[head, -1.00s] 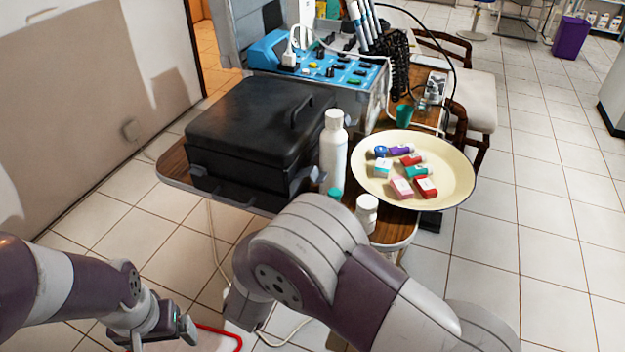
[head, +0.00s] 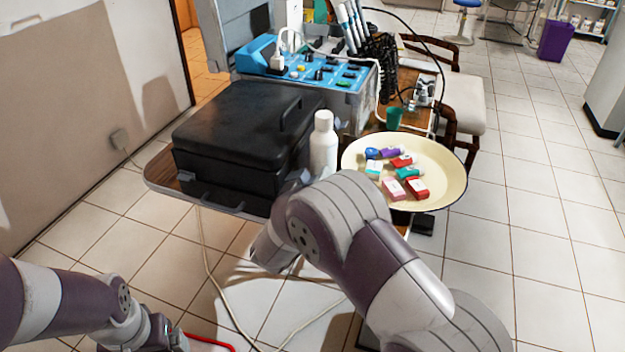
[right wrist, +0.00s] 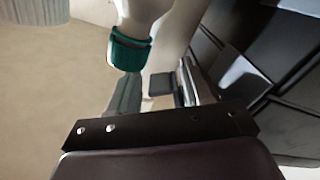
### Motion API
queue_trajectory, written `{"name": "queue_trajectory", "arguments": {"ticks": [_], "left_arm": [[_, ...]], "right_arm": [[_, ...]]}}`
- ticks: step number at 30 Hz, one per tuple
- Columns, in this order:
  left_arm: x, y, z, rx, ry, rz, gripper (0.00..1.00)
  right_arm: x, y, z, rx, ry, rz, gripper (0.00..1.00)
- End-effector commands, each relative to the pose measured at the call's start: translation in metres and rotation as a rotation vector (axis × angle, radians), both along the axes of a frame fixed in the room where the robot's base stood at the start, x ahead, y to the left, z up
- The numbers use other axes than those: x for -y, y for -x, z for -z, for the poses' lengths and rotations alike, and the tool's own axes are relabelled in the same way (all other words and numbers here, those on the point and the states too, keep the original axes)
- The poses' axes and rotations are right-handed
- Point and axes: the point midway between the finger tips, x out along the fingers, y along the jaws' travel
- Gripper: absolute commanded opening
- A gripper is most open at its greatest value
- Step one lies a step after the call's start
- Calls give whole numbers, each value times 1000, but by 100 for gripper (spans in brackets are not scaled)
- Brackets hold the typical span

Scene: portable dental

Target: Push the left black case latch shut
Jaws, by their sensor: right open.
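The black case (head: 245,135) lies closed on the wooden cart, with its handle (head: 220,203) side facing me. My right gripper (head: 293,182) is near the case's right front corner, mostly behind my own arm. In the right wrist view the open right gripper (right wrist: 157,88) shows no object held, and the dark case wall (right wrist: 285,50) with a grey latch-like part (right wrist: 240,80) is at right. My left gripper (head: 165,338) is low at the left, cut by the frame edge, its fingers unclear.
A white bottle (head: 323,145) stands just right of the case. A cream tray (head: 445,165) with small boxes is at right. A blue-panelled unit (head: 320,70) stands behind.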

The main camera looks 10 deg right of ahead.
Motion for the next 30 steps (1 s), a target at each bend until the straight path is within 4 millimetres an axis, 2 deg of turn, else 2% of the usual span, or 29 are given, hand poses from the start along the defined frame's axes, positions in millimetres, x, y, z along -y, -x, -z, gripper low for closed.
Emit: {"name": "queue_trajectory", "arguments": {"ticks": [1, 5, 6, 12, 17, 23, 30], "left_arm": [[0, 0, 0, 0, 0, 0, 91], [0, 0, 0, 0, 0, 0, 91], [0, 0, 0, 0, 0, 0, 91], [0, 0, -2, 0, 0, 0, 91], [0, 0, -14, 0, 0, 0, 91], [0, 0, -44, 0, 0, 0, 91], [0, 0, -89, 0, 0, 0, 91]], "right_arm": [[0, 0, 0, 0, 0, 0, 46], [0, 0, 0, 0, 0, 1, 3], [0, 0, 0, 0, 0, 1, 0], [1, 1, -1, -2, 4, 3, 0], [1, 1, -7, -22, 32, 4, 0], [0, 0, -18, -87, 126, 5, 0], [-4, -3, -32, -205, 303, 6, 0]]}}
